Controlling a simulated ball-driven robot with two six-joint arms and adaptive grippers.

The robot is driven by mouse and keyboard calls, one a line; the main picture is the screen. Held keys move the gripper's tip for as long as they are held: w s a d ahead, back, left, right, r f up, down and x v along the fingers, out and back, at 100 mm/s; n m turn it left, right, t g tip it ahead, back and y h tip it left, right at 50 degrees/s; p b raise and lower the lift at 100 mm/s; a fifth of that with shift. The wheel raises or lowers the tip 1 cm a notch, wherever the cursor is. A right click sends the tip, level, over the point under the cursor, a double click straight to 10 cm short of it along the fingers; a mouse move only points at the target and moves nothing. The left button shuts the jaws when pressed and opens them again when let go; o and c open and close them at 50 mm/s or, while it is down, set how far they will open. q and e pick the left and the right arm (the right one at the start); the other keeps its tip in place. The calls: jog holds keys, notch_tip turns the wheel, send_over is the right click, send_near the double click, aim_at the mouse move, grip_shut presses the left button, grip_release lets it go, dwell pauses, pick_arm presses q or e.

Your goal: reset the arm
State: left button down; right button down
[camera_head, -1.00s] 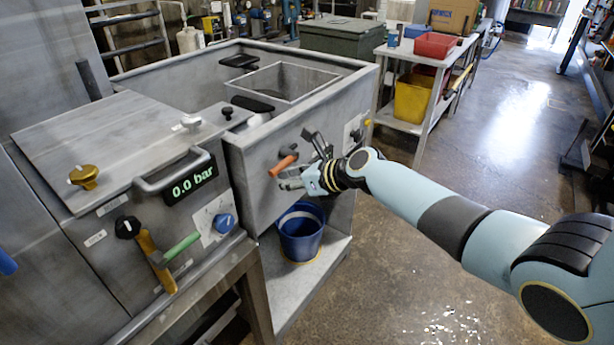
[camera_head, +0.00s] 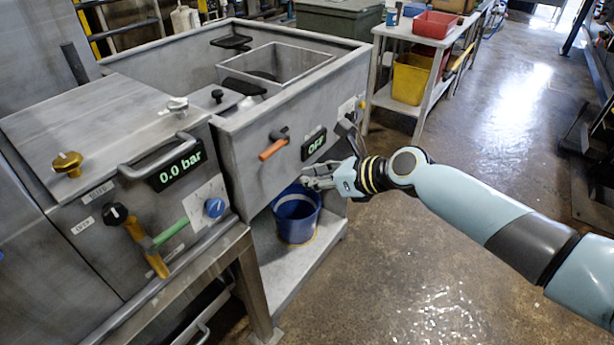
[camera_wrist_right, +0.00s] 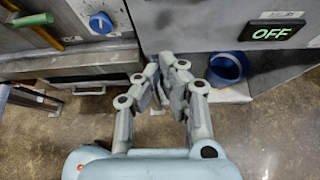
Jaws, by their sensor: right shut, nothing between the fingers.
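My right gripper (camera_head: 318,177) is shut and empty. In the head view it is in front of the compactor's front panel (camera_head: 245,165), beside the OFF display (camera_head: 313,144) and above the blue bucket (camera_head: 297,215). In the right wrist view the gripper's fingers (camera_wrist_right: 163,80) are in the middle, with the OFF display (camera_wrist_right: 273,32) at upper right and the bucket (camera_wrist_right: 226,68) right of the fingers. Whether it touches the panel I cannot tell. My left gripper is not in view.
The pressure unit at left has a 0.0 bar display (camera_head: 180,170), a blue knob (camera_head: 214,207) and a green-tipped lever (camera_head: 171,231). An orange handle (camera_head: 273,149) sticks out of the panel. A side table (camera_head: 385,102) stands behind.

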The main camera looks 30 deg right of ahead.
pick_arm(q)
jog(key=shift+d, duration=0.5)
